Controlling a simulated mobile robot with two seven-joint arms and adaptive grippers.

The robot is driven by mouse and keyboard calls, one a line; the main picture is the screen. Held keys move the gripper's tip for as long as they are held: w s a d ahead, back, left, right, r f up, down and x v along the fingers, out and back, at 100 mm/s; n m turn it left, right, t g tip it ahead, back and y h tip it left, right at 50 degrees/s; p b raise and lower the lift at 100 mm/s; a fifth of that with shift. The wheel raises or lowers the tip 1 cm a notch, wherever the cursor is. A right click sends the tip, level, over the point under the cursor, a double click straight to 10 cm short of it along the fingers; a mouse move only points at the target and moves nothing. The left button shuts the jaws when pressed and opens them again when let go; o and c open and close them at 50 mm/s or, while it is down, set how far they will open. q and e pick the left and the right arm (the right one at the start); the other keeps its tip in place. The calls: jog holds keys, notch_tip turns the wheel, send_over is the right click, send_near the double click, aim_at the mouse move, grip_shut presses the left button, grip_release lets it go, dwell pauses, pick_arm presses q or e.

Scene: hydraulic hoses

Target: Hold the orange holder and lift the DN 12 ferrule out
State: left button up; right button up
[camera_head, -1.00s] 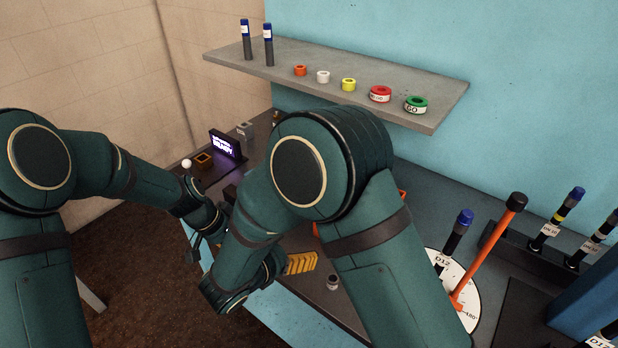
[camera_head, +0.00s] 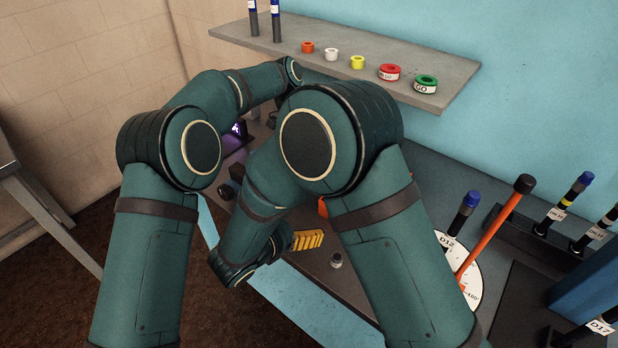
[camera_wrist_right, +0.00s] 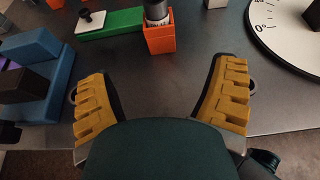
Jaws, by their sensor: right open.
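The orange holder (camera_wrist_right: 160,39) stands on the dark bench beyond my right fingertips in the right wrist view. A dark cylinder with a pale band, apparently the ferrule (camera_wrist_right: 157,13), is upright in it, its top cut off by the frame. A sliver of the holder (camera_head: 322,207) shows beside my right arm in the head view. My right gripper (camera_wrist_right: 163,72) is open and empty, its yellow fingers spread wide, apart from the holder. One finger of it (camera_head: 308,240) shows in the head view.
A green block (camera_wrist_right: 112,23) adjoins the holder's left side. A blue rack (camera_wrist_right: 40,70) with dark blocks stands left; a white dial (camera_wrist_right: 290,35) lies right. A small grey cylinder (camera_head: 336,261) stands on the bench. A shelf (camera_head: 350,50) with coloured rings hangs behind.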

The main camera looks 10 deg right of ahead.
jog(key=x, duration=1.3)
jog(key=shift+w+d+f, duration=0.1)
jog(key=shift+d, duration=0.05)
